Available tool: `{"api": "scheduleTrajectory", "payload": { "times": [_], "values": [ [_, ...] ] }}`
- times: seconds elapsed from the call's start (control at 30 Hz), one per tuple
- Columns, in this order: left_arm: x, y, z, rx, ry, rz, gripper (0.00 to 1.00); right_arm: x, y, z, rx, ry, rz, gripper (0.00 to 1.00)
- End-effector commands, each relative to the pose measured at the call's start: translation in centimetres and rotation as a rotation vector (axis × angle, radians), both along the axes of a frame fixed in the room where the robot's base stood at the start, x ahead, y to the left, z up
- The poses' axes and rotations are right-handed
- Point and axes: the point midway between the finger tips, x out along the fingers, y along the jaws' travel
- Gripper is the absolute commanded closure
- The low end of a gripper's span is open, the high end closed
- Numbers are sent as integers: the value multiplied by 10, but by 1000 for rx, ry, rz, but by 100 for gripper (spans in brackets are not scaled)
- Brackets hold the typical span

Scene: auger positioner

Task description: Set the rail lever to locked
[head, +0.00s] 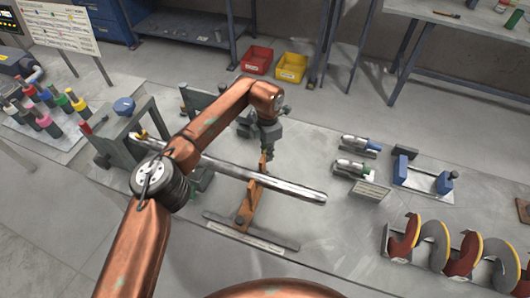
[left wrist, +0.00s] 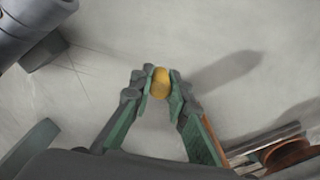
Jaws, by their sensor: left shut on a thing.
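My left gripper (head: 268,151) is beyond the metal shaft, at the far end of the orange support (head: 248,208). In the left wrist view its green fingers (left wrist: 160,88) are shut on a rounded yellow knob (left wrist: 160,82), which I take to be the rail lever's knob. The gripper hides this knob in the head view, and the lever's arm and its marks cannot be made out. My right gripper is not in view.
The long metal shaft (head: 290,189) crosses in front of the left gripper. A grey machine (head: 128,127) with a blue knob stands left. Metal cylinders (head: 355,144), a blue-ended fixture (head: 425,178) and an auger (head: 465,255) stand right. Bare tabletop shows between.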

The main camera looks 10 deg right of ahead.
Motion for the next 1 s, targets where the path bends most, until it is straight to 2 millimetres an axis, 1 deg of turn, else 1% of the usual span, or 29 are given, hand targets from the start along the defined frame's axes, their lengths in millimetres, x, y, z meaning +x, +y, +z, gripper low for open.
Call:
{"api": "scheduleTrajectory", "payload": {
  "times": [0.13,0.17,0.4,0.43,0.67,0.77,0.87,1.0],
  "values": [
    [1,-1,2,-5,-3,0,100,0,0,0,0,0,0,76],
    [1,-1,2,-5,-3,0,84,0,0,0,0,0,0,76],
    [1,0,1,-3,-2,0,67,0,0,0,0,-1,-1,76],
    [1,0,1,-3,-2,0,66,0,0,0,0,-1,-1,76],
    [0,0,1,-2,-1,0,66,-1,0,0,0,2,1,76],
    [1,0,5,-2,-1,0,66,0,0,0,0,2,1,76],
    [1,0,16,-2,-4,0,66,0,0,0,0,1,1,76],
    [1,0,44,-2,-5,0,66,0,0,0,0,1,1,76]
  ]
}}
